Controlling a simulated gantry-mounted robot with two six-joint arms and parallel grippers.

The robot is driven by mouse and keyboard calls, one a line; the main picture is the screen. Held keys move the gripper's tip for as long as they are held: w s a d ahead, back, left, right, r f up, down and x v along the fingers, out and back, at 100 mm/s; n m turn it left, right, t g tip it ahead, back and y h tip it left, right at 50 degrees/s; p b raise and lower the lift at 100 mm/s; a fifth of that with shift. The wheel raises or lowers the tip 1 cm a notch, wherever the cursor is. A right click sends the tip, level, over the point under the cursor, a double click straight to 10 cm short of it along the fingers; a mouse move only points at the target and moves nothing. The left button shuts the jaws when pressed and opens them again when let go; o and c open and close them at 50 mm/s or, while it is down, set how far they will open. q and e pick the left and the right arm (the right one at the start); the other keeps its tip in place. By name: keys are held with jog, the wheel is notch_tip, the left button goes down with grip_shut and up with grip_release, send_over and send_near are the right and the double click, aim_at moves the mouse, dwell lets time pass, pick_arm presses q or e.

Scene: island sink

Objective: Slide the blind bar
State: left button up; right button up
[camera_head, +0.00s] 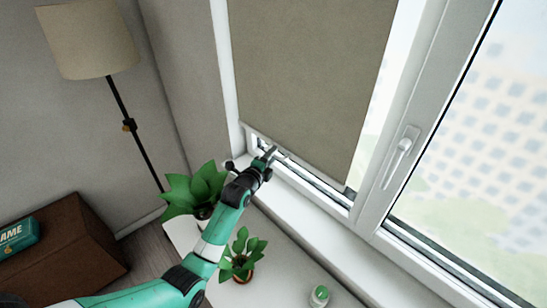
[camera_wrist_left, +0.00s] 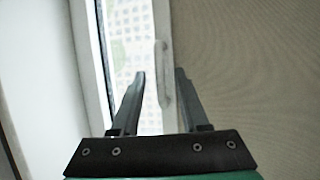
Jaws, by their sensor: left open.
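The blind (camera_head: 315,75) is a taupe fabric sheet hanging over the left window pane, its lower edge a little above the sill. The blind bar (camera_head: 318,172) runs along that slanted lower edge. My left gripper (camera_head: 272,154) is open near the left part of the bar; contact cannot be told. In the left wrist view, the open fingers of my left gripper (camera_wrist_left: 160,73) point toward the window, and the right finger overlaps the edge of the blind fabric (camera_wrist_left: 250,70). Nothing is clearly held between them. My right gripper is not in view.
The window handle (camera_head: 401,155) is on the frame right of the blind. Potted plants (camera_head: 195,190) (camera_head: 241,258) stand close to my left arm. A small green-topped jar (camera_head: 319,296) stands on the white surface. A floor lamp (camera_head: 88,40) stands left.

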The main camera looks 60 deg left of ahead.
pick_arm(q)
jog(key=shift+x, duration=0.8)
grip_shut()
dwell(0.9)
